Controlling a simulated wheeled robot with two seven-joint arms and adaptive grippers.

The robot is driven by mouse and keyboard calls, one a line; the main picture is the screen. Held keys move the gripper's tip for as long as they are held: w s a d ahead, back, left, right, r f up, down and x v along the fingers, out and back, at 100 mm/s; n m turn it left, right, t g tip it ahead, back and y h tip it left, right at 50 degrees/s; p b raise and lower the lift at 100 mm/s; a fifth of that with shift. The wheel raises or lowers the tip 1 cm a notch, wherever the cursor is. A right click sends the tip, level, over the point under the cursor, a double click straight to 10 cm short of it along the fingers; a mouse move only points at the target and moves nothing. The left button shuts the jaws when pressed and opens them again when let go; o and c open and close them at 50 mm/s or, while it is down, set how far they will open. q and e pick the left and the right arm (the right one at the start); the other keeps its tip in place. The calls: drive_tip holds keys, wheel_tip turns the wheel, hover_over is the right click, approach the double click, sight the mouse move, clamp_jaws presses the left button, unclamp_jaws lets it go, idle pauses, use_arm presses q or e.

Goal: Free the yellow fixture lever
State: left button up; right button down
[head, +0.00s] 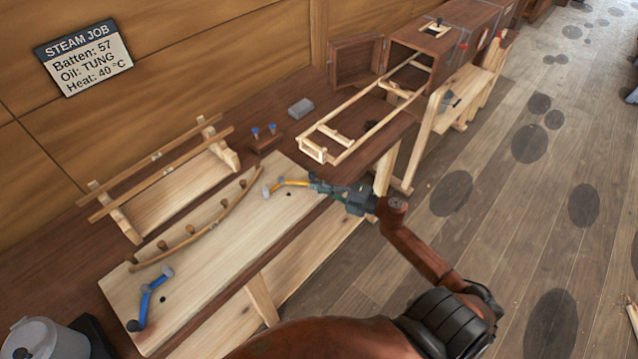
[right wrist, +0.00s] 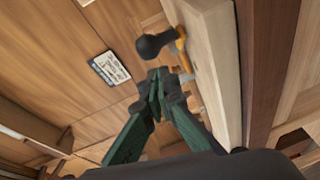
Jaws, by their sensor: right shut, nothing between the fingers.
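The yellow fixture lever (head: 294,183) lies at the far right end of the pale board (head: 215,235), with a grey block at its left end. In the right wrist view the yellow lever (right wrist: 182,55) shows partly, with a dark rounded knob (right wrist: 155,43) just beyond my fingertips. My right gripper (head: 317,184) is shut and empty at the lever's right end; it also shows in the wrist view (right wrist: 158,82). I cannot tell whether it touches the lever. A curved batten (head: 205,230) lies along several pegs on the board. My left gripper is out of view.
A blue lever (head: 150,295) stands at the board's near left end. A batten rack (head: 165,185) is behind. A grey block (head: 300,108) and a small blue-topped holder (head: 264,140) sit behind the board. A wooden slide frame (head: 360,125) leads to an open box (head: 425,50).

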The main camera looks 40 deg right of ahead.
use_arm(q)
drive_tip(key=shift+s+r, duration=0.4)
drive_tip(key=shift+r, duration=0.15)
use_arm(e)
drive_tip(key=s+a+v, duration=0.1)
drive_tip(key=v, duration=1)
drive_tip(key=shift+a+r, duration=0.3)
drive_tip(key=shift+a, duration=0.1)
